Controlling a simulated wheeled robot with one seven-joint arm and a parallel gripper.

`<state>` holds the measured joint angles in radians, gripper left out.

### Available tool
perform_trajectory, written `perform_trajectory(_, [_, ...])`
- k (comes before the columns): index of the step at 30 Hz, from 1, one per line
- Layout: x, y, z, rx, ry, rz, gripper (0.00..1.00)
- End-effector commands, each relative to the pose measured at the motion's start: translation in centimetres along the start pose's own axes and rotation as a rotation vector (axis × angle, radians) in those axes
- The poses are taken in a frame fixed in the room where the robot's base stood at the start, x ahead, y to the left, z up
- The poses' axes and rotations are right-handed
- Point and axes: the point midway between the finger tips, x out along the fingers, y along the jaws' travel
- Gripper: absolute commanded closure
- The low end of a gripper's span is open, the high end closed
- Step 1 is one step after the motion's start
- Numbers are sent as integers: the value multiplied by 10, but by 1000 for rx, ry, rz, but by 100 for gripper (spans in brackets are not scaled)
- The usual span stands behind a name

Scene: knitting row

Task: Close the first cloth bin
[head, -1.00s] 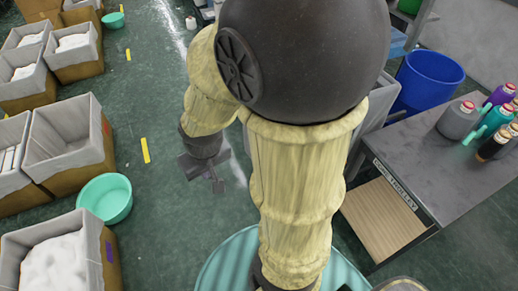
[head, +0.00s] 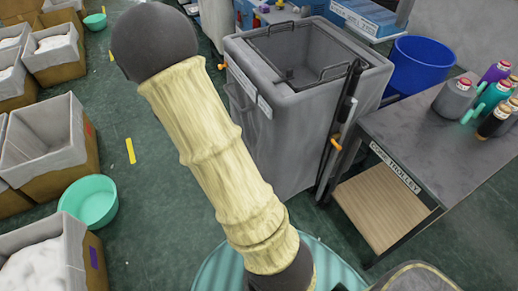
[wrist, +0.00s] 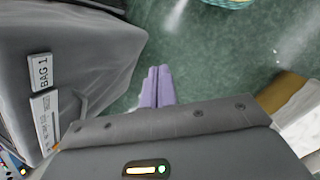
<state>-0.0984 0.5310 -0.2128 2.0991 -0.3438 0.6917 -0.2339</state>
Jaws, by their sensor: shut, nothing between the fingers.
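A large grey bin (head: 285,140) stands right of my arm in the head view, with white labels on its side. Its top is open, and dark wire handles show at the opening. In the wrist view the grey bin (wrist: 75,65) fills the left side, with a label reading "BAG 1". My gripper (wrist: 156,72) shows in the wrist view as two purple fingers pressed together, empty, pointing over the green floor to the right of the bin and apart from it. The gripper is hidden from the head view.
A core trolley (head: 430,140) with several bottles stands right of the bin. A blue tub (head: 420,70) is behind it. Grey-lined boxes (head: 85,150) and a teal basin (head: 90,202) line the left.

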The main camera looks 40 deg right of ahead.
Motion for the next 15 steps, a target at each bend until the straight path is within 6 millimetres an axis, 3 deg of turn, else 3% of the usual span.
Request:
perform_trajectory(1, [31,7,-12,-44,-56,28,100])
perform_trajectory(3, [58,21,-22,-108,-134,69,100])
perform_trajectory(15, [188,97,-75,-465,-635,342,100])
